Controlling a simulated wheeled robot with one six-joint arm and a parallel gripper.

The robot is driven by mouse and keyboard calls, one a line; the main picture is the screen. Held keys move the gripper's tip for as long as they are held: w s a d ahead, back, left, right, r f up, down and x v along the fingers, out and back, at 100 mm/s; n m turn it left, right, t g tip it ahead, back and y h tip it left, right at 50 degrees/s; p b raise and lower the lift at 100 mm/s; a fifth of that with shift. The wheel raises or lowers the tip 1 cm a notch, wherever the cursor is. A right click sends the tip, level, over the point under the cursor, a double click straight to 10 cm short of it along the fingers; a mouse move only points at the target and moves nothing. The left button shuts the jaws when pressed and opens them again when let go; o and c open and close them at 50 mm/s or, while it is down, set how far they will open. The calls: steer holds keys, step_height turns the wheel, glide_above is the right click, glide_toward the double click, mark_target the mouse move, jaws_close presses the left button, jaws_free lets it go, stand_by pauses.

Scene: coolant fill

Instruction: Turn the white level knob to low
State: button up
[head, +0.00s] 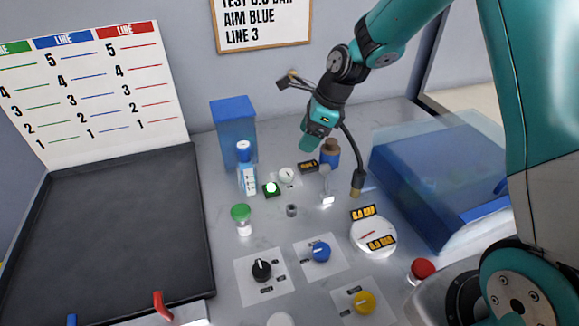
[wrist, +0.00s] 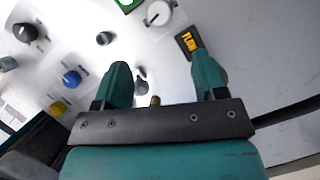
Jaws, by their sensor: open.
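The white knob (head: 286,175) sits on a small pale plate on the grey bench, right of a lit green button. In the wrist view the white knob (wrist: 158,13) is near the top edge, beyond my fingertips, with a dark pointer mark on it. Its setting is too small to read. My gripper (head: 306,143) is above the bench, slightly right of the knob in the head view. In the wrist view my gripper (wrist: 162,68) has its two teal fingers wide apart, with nothing held between them and neither finger touching the knob.
A small display (head: 308,166) stands right of the knob. A blue-capped bottle (head: 246,170) and a green-capped vial (head: 241,219) stand to the left. A black knob (head: 261,270), blue knob (head: 321,251), yellow knob (head: 364,301) and round gauge (head: 373,236) lie nearer. A blue bin (head: 440,175) is at right.

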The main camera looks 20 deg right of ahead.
mark_target(286, 172)
steer(key=p+x, duration=0.1)
steer(key=x, duration=1.1)
steer(key=shift+a+f+p, duration=0.2)
steer(key=shift+f+p, duration=0.1)
steer(key=shift+f, duration=0.05)
